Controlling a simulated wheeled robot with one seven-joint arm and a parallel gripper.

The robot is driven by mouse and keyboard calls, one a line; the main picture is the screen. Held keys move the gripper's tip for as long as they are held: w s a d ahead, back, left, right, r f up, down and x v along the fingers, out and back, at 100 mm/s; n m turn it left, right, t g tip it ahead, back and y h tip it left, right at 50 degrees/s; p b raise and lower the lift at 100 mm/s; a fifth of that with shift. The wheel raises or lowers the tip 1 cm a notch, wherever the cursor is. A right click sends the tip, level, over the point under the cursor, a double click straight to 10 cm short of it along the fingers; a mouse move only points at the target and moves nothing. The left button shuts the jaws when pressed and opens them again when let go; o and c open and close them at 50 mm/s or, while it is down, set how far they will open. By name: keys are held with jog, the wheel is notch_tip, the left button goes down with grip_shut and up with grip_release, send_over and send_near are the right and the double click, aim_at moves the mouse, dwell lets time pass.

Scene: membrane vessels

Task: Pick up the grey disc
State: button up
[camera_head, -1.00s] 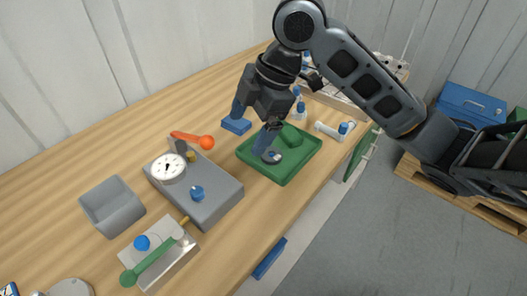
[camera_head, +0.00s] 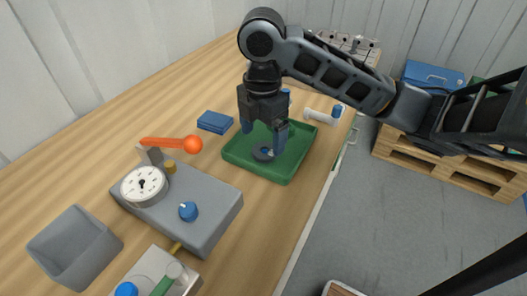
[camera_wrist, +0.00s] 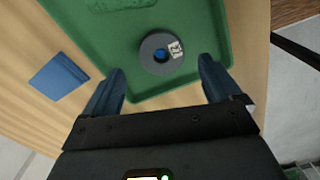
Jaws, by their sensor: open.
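The grey disc (camera_wrist: 155,64) lies flat in the green tray (camera_wrist: 222,88), near the tray's edge closest to my gripper in the wrist view. It has a blue centre and a small white label. In the head view the disc (camera_head: 262,154) shows partly, low between my fingers. My gripper (camera_wrist: 163,90) is open and empty, with its two blue fingertips to either side of the disc and apart from it. In the head view my gripper (camera_head: 264,138) points down over the tray (camera_head: 270,178). Its exact height above the disc is hard to tell.
A blue block (camera_head: 215,122) lies left of the tray. A grey gauge box (camera_head: 190,215) with an orange-handled lever (camera_head: 170,143) stands at the lower left, beside a grey bin (camera_head: 75,247). A white fitting (camera_head: 322,117) lies behind the tray.

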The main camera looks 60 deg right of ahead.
aim_at(263, 152)
jog(key=shift+s+f, duration=0.15)
jog(key=shift+f, duration=1.6)
jog(key=c, duration=1.1)
jog(key=shift+c, duration=0.2)
